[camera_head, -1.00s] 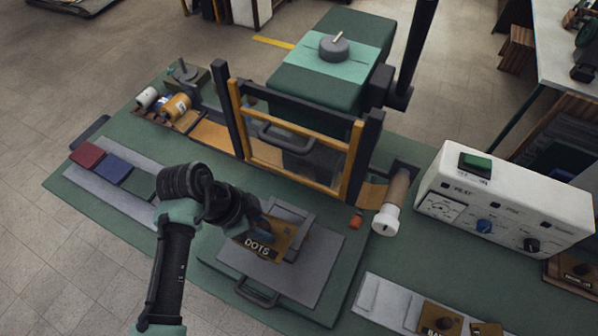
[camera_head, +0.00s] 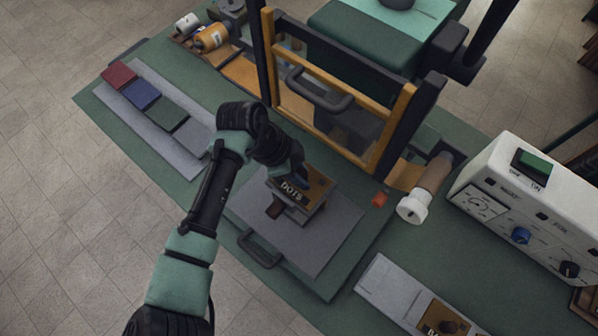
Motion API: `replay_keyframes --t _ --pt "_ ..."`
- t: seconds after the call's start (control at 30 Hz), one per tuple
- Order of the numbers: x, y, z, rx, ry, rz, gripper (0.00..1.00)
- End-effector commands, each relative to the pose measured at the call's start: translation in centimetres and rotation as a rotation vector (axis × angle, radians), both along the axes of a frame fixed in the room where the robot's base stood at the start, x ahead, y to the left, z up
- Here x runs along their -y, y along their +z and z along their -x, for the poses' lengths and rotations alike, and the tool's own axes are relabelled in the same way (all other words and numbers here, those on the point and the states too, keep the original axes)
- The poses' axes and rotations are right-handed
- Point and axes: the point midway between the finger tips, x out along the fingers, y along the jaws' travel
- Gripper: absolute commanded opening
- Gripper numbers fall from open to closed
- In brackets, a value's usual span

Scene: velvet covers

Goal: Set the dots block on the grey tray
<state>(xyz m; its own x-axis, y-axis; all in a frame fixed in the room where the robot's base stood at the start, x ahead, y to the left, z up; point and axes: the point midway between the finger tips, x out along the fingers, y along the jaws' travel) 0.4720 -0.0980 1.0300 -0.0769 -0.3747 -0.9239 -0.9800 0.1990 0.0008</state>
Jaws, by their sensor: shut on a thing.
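The dots block (camera_head: 318,187), brown with a dark strip lettered DOTS, is in the middle of the head view. My gripper (camera_head: 294,170) is shut on it from its upper left side; the fingertips are partly hidden. The block is over the grey plate (camera_head: 318,243) with the front handle, close to a small grey bracket. I cannot tell whether it touches the bracket or the plate.
The press's orange-framed guard (camera_head: 345,150) stands just behind the plate. A grey strip (camera_head: 167,143) with several coloured squares lies at the left. A white control box (camera_head: 528,205) stands at the right. A small red-orange piece (camera_head: 379,199) and a white-ended roller (camera_head: 413,208) are right of the plate.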

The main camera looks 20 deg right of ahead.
Motion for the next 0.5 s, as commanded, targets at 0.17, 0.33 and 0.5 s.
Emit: replay_keyframes --t 0.17,0.33,0.5 --pt "0.21 -0.9 -0.19 0.002 0.001 0.001 0.0" --pt "0.23 -0.82 -0.22 0.002 0.001 0.001 0.0" --pt "0.22 -0.82 -0.21 0.002 0.001 0.001 0.49"
